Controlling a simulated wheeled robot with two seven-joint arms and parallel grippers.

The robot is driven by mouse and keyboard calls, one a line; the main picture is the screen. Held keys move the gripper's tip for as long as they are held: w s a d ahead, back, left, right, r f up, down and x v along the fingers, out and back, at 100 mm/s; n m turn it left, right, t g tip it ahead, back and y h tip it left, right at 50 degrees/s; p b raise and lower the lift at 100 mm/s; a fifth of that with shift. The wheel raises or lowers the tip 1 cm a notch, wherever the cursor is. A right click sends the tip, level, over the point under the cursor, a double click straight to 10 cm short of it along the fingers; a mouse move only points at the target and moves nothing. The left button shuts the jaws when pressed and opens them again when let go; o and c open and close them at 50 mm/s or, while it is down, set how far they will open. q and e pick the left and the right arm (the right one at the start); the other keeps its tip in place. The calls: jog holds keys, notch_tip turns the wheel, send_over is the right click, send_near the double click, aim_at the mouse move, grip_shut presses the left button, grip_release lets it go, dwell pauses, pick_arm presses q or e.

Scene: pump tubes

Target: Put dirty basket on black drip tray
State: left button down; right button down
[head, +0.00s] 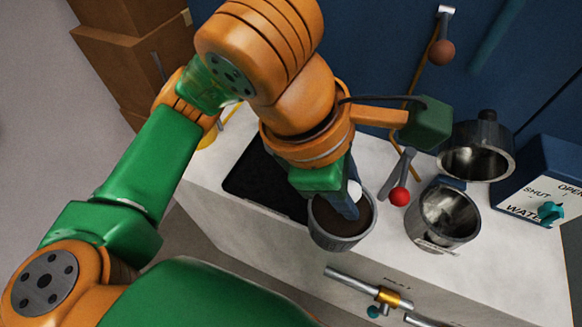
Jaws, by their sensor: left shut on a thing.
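The dirty basket (337,238) is a grey metal cup with dark brown stuff inside, near the front of the white counter. My left gripper (350,208) comes down over it from above and is shut on its rim. The basket is upright, at the right edge of the black drip tray (248,187), a flat dark rectangle on the counter. My gripper and forearm hide part of the tray and basket. I cannot tell whether the basket touches the tray or counter. My right gripper is not in view.
An empty metal basket (443,222) stands to the right, with a metal cup (474,158) behind it. A lever with a red knob (399,196) is between the two baskets. A box with a teal water knob (551,211) is at far right. Pipes run along the counter front.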

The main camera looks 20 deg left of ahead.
pick_arm(q)
jog(key=w+a+f+p, duration=0.3)
jog(key=w+a+f, duration=0.6)
jog(key=f, duration=0.4)
jog(key=shift+w, duration=0.9)
jog(key=c, duration=0.5)
grip_release()
jog(key=shift+f, duration=0.1)
jog(key=shift+c, duration=0.2)
jog(key=b+v, duration=0.1)
jog(key=v, duration=1.1)
